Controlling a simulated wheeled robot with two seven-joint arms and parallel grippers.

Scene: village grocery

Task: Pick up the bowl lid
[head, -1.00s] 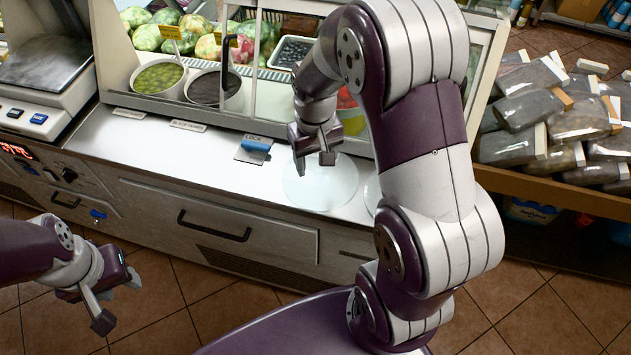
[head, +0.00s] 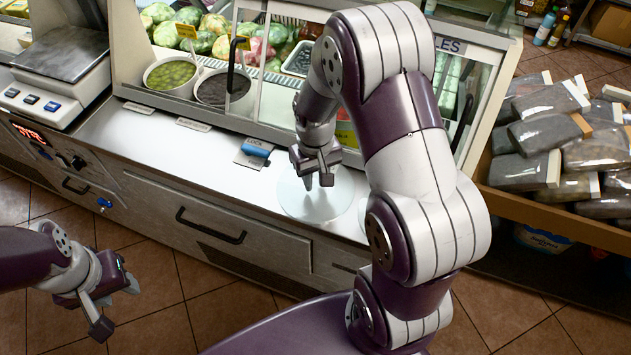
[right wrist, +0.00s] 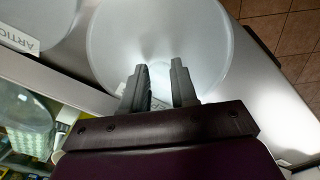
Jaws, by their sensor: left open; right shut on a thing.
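The bowl lid (head: 300,208) is a round, pale, translucent disc at the front of the counter; it also fills the top middle of the right wrist view (right wrist: 185,30). My right gripper (head: 318,181) points down at the lid's middle and is shut on it. Its two fingers stand over the disc in the right wrist view (right wrist: 160,75), with a narrow gap between them. The grasped part is hidden. I cannot tell whether the lid is clear of the counter. My left gripper (head: 115,306) is open and empty, low on the left, away from the counter.
Bowls of green olives (head: 171,75) and dark olives (head: 222,88) stand in the glass-fronted case. A blue-handled thing (head: 257,149) lies left of the lid. A scale (head: 62,75) is at far left. Another pale disc (right wrist: 35,20) shows in the right wrist view. Bare counter (head: 140,135) lies left.

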